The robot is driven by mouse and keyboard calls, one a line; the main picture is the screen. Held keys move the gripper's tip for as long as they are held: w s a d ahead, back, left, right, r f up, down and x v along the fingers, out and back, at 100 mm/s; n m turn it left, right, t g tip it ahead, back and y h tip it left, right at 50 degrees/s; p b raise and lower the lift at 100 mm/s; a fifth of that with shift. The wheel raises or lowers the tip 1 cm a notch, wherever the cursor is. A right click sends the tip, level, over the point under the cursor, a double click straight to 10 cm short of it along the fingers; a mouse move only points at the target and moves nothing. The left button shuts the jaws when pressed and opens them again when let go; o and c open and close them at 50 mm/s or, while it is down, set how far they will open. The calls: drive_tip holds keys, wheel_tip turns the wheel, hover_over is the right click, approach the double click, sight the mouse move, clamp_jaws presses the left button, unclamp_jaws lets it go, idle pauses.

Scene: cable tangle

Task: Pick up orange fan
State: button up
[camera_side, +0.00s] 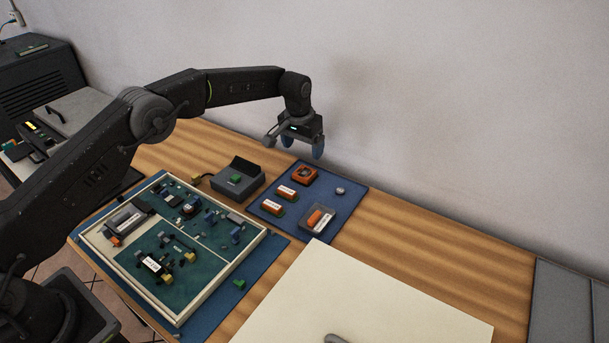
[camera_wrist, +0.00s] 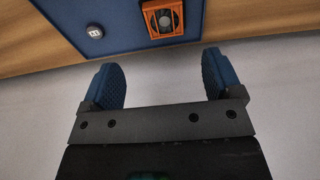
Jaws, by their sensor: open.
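The orange fan (camera_side: 305,174) lies on the small blue mat (camera_side: 341,211), near the mat's back edge. In the wrist view the fan (camera_wrist: 162,18) shows as an orange square frame with a round grey centre, at the top of the picture, beyond the fingertips. My gripper (camera_side: 294,147) is open and empty, above and behind the fan near the wall. In the wrist view its two blue pads (camera_wrist: 163,75) are wide apart with nothing between them.
Two orange-and-white cylinders (camera_side: 285,191) and a clear box with an orange part (camera_side: 318,217) share the mat with a small round knob (camera_side: 340,190). A dark box (camera_side: 237,178) stands left. A component tray (camera_side: 243,282) is in front. The wall is close behind.

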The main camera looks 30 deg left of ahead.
hover_over(304, 172)
drive_tip(key=f, duration=0.3)
drive_tip(key=s+f, duration=0.1)
drive_tip(key=shift+d+f, duration=0.35)
drive_tip(key=shift+f, duration=0.05)
drive_tip(key=shift+w+a+f, duration=0.1)
drive_tip(key=shift+w+f, duration=0.1)
drive_tip(key=shift+f, duration=0.7)
drive_tip(key=shift+w+a+f, duration=0.1)
drive_tip(key=shift+w+f, duration=0.05)
drive_tip(key=shift+f, duration=0.7)
drive_tip(key=shift+w+a+f, duration=0.1)
drive_tip(key=shift+w+f, duration=0.1)
drive_tip(key=shift+f, duration=0.7)
drive_tip(key=c, duration=0.8)
